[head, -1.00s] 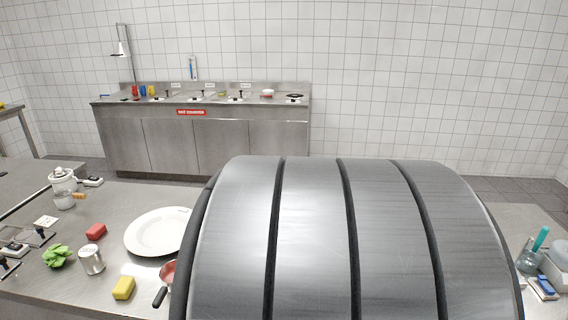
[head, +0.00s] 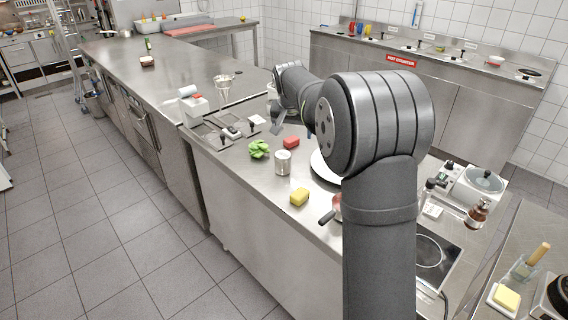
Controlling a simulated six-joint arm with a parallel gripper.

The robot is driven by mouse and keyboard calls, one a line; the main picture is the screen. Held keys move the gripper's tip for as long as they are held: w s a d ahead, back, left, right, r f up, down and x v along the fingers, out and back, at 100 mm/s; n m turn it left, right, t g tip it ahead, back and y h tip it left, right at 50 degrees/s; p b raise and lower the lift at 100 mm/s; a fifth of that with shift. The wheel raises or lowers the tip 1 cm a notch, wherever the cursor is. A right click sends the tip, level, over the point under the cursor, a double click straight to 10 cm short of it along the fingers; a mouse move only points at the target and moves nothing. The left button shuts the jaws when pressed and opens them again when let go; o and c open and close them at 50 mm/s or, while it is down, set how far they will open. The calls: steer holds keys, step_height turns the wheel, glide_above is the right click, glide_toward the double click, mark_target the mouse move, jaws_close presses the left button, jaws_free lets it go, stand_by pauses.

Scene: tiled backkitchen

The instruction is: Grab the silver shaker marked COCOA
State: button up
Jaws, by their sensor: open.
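A silver, can-shaped shaker (head: 283,162) stands upright on the steel counter (head: 262,184) in the head view; I cannot read any marking on it at this size. My gripper (head: 277,129) shows small beyond the shaker, at the end of my arm. It is open, apart from the shaker, and nothing shows between its fingers.
My arm partly hides a white plate (head: 322,168) right of the shaker. Left of the counter is open tiled floor.

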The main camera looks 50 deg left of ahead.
mark_target(281, 155)
steer(key=s+a, duration=0.3)
steer(key=x, duration=1.2)
steer(key=shift+s+f, duration=0.2)
steer(key=shift+d+x, duration=0.2)
steer(key=shift+x, duration=2.5)
steer(key=c, duration=1.2)
